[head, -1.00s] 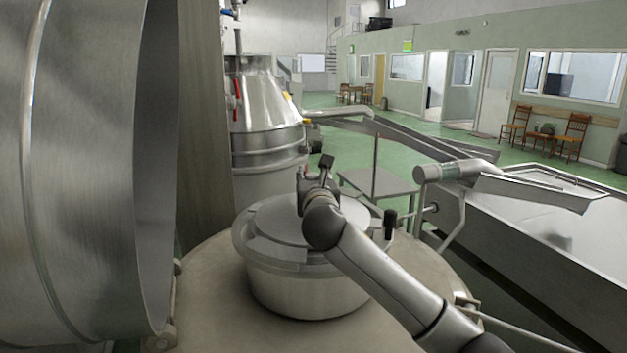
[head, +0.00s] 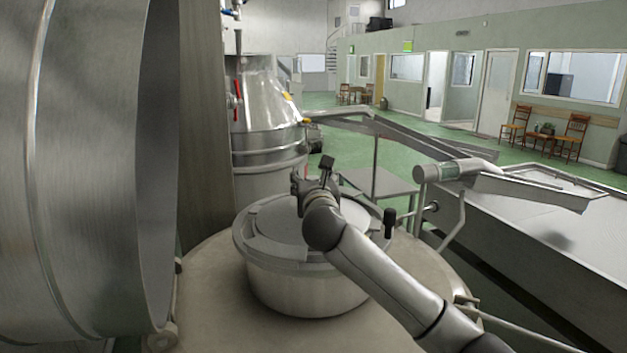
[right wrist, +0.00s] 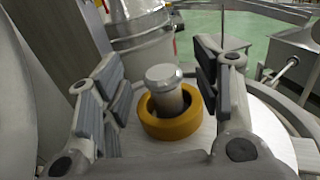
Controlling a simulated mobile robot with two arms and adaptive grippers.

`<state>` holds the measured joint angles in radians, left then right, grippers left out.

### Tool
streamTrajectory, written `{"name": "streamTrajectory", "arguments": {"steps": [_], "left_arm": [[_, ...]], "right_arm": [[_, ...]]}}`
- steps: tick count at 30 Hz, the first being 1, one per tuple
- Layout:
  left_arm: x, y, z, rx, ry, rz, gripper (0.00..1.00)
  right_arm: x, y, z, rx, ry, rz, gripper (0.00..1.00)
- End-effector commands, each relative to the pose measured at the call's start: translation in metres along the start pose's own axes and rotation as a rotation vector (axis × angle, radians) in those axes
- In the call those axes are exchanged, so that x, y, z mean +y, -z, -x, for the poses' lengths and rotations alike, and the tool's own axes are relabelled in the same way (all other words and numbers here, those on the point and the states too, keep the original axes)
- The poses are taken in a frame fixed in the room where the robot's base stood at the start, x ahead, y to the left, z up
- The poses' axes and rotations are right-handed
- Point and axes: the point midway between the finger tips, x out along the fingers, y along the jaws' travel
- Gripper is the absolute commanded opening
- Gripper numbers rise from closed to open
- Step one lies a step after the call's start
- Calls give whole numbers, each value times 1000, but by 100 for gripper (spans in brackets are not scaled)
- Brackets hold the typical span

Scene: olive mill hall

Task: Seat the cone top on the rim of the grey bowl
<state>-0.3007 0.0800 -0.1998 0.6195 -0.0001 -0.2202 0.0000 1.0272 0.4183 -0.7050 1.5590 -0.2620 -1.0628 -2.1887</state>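The grey bowl (head: 305,295) stands on a round beige deck in the middle of the head view. A grey round top (head: 276,222), which looks like the cone top, lies over its mouth inside the wide rim; I cannot tell whether it sits evenly. In the right wrist view a grey knobbed post (right wrist: 165,98) rises through a yellow ring (right wrist: 191,125). My right gripper (head: 313,180) is over the top. Its pads in the right wrist view (right wrist: 163,68) are apart on either side of the post, with visible gaps. My left gripper is not in view.
A large metal drum (head: 75,170) fills the left side. A black upright handle (head: 389,222) stands right of the bowl. A conical steel machine (head: 265,110) is behind, and a metal trough (head: 535,230) is to the right.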

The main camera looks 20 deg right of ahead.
Motion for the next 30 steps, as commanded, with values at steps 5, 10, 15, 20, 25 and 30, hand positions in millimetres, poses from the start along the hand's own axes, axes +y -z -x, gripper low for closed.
{"name": "streamTrajectory", "arguments": {"steps": [5, 10, 15, 20, 25, 30], "left_arm": [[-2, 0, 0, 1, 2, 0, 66], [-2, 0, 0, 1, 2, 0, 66], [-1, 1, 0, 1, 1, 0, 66], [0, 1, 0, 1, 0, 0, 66], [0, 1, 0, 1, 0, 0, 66], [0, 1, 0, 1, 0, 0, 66]], "right_arm": [[0, 8, -1, 15, 3, 3, 58], [0, 6, 7, 10, 1, 3, 58], [0, 4, 28, 7, 0, 3, 58], [0, 3, 55, 4, -1, 2, 58], [0, 2, 84, 3, -1, 2, 58], [0, 2, 106, 2, -1, 1, 58]]}}
